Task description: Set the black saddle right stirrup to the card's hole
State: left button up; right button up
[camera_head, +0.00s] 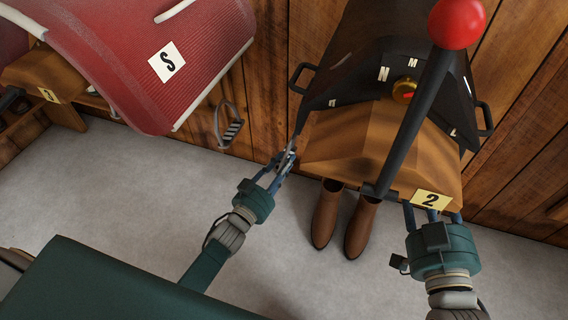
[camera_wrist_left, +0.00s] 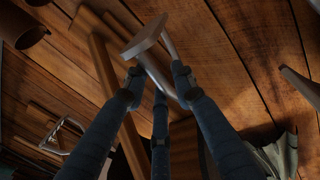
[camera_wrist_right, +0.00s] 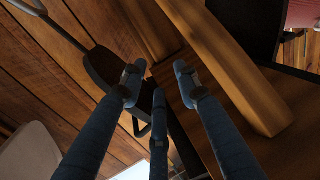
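The black saddle (camera_head: 345,100) sits on a wooden stand at the upper right of the head view and bears white letter tags. My left gripper (camera_head: 287,158) is at the saddle's left side in the picture. In the left wrist view a metal stirrup (camera_wrist_left: 143,38) with a pale flat tread lies at and between its parted fingertips (camera_wrist_left: 157,74); firm contact cannot be told. My right gripper (camera_head: 432,212) is at the stand's front right, its fingertips hidden there. In the right wrist view its fingers (camera_wrist_right: 159,76) are parted with no held thing clear. The strap holes are not readable.
A yellow card marked 2 (camera_head: 431,200) is on the stand's front. A dark pole with a red ball (camera_head: 457,22) crosses before the saddle. Brown boots (camera_head: 326,215) stand below. A red saddle-like cover (camera_head: 175,50) with a stirrup (camera_head: 229,125) is at left.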

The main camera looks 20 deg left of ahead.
pick_arm(q)
jog(key=v, duration=1.2)
dwell(0.4)
jog(key=shift+r, duration=0.1)
